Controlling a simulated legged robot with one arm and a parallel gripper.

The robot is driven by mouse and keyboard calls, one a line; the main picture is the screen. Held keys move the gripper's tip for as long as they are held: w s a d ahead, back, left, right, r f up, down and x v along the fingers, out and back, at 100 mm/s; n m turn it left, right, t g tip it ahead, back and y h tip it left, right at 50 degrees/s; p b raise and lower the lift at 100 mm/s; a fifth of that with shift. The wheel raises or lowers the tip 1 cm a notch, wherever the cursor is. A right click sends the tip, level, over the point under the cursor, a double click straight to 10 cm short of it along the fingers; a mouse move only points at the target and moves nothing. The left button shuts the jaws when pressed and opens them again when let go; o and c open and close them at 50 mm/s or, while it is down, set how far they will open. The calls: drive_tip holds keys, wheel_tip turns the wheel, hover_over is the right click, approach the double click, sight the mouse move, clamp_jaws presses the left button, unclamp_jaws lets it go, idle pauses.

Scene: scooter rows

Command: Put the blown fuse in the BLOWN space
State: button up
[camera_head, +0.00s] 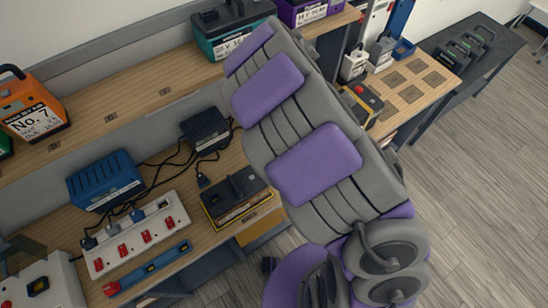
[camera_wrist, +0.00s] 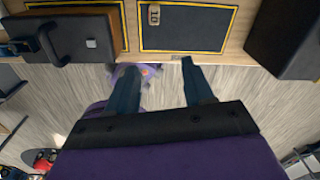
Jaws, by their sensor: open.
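My gripper (camera_wrist: 158,66) shows in the wrist view with its two dark fingers apart and nothing between them. Beyond the fingertips is a wooden surface with a dark, yellow-bordered panel (camera_wrist: 200,30). A small tan piece (camera_wrist: 154,14) lies on that panel near its left edge. It may be a fuse, but I cannot tell whether it is blown. No BLOWN lettering is readable in either view. In the head view my purple and grey arm covers the middle, and my gripper is not visible there.
In the wrist view a brown-and-black box (camera_wrist: 75,38) stands left and a dark box (camera_wrist: 285,38) right. In the head view the bench holds a white switch strip (camera_head: 135,235), a blue box (camera_head: 105,181) and a black charger (camera_head: 205,128). Floor (camera_head: 470,200) is clear at right.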

drive_tip(key=a+f+m, duration=0.1)
drive_tip(key=f, duration=0.3)
drive_tip(key=a+f+b, duration=0.1)
drive_tip(key=f, duration=0.4)
drive_tip(key=w+a+f+m, duration=0.1)
drive_tip(key=f, duration=0.3)
drive_tip(key=shift+w+f+m, duration=0.1)
drive_tip(key=shift+f+m, duration=0.2)
drive_tip(key=shift+f, duration=0.05)
drive_tip(key=shift+w+d+f+b, duration=0.1)
drive_tip(key=shift+d+f+b, duration=0.2)
drive_tip(key=shift+d+f, duration=0.8)
drive_tip(key=shift+f, duration=0.1)
drive_tip(key=f, duration=0.1)
drive_tip(key=a+f, duration=0.1)
drive_tip(key=f, duration=0.1)
drive_tip(key=f+b, duration=0.1)
drive_tip(key=shift+a+f, duration=0.2)
drive_tip(key=shift+a, duration=0.15)
drive_tip(key=shift+w+a, duration=0.1)
drive_tip(key=shift+a, duration=0.15)
drive_tip(key=shift+d, duration=0.8)
drive_tip(key=c, duration=0.5)
drive_tip(key=shift+a, duration=0.15)
drive_tip(key=c, duration=0.3)
drive_tip(key=shift+a, duration=0.4)
clamp_jaws()
